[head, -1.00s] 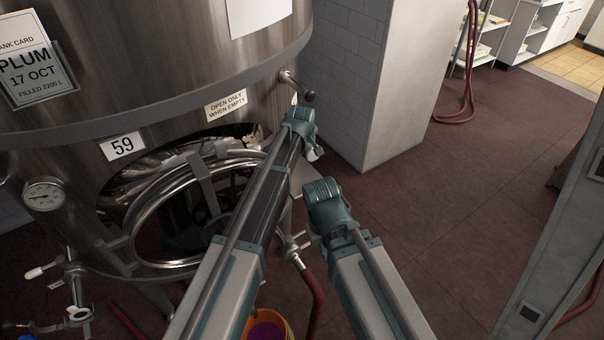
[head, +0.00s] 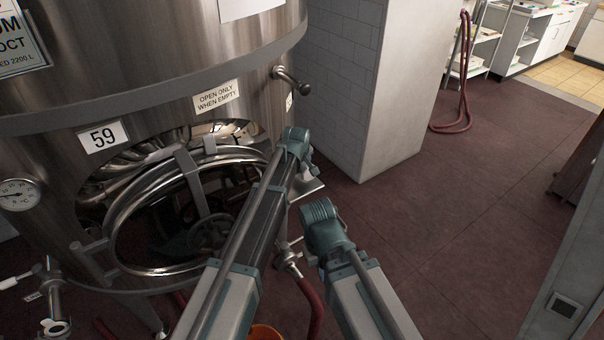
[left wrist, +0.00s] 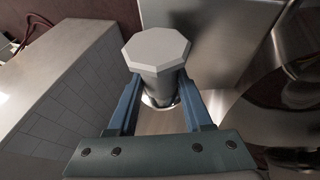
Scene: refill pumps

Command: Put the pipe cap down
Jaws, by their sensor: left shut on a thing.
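My left gripper (left wrist: 160,100) is shut on a light grey piece with a flat eight-sided top, which I take to be the pipe cap (left wrist: 157,48). The cap's narrower body sits between the two blue fingers in the left wrist view. A pale rim shows low between the fingers; I cannot tell whether it belongs to the cap. In the head view my left arm reaches toward the right side of the steel tank (head: 150,60) and hides most of the gripper and the cap. My right arm shows at the bottom, but its gripper is out of view.
The tank's open round hatch (head: 190,262) is left of my left arm. A red hose (head: 310,300) hangs from a valve between my arms. An orange bucket (head: 264,332) shows at the bottom edge. A white pillar (head: 375,90) stands behind.

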